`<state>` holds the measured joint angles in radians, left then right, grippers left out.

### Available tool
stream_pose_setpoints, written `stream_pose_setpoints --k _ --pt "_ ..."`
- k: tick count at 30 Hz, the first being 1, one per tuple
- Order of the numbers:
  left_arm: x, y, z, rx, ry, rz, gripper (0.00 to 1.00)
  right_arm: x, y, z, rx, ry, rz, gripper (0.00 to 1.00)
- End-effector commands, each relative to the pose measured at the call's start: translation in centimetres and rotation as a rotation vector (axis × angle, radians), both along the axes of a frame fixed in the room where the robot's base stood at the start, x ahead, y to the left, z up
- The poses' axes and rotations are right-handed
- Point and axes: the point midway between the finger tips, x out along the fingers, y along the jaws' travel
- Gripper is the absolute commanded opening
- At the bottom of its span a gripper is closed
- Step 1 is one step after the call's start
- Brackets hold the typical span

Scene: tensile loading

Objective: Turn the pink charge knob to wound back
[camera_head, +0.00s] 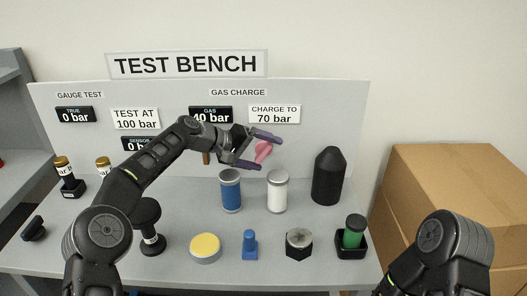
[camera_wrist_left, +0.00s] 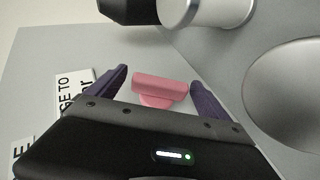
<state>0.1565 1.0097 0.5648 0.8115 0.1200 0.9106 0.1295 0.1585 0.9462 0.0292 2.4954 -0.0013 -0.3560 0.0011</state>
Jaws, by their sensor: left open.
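The pink charge knob (camera_head: 263,151) is on the upright panel below the "CHARGE TO 70 bar" label (camera_head: 274,114). My left gripper (camera_head: 262,150) is open at the panel, with one finger above the knob and one below it in the head view. In the left wrist view the pink knob (camera_wrist_left: 160,88) lies between the two purple fingers (camera_wrist_left: 162,90), with a gap on each side. My right gripper is out of view; only part of my right arm shows at the lower right.
A yellow-topped disc (camera_head: 205,247), a blue piece (camera_head: 250,245), a hex nut (camera_head: 299,243) and a green cylinder (camera_head: 353,232) line the front. Cardboard boxes (camera_head: 455,185) are at right.

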Motion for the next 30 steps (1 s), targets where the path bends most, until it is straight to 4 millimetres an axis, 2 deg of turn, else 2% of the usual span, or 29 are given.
stream_pose_setpoints --k 8,30 --pt "0.08 -0.15 -0.12 0.0 0.0 0.0 0.91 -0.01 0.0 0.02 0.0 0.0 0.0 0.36" --pt "0.07 -0.13 -0.09 0.0 0.0 0.0 0.31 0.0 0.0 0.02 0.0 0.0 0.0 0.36"
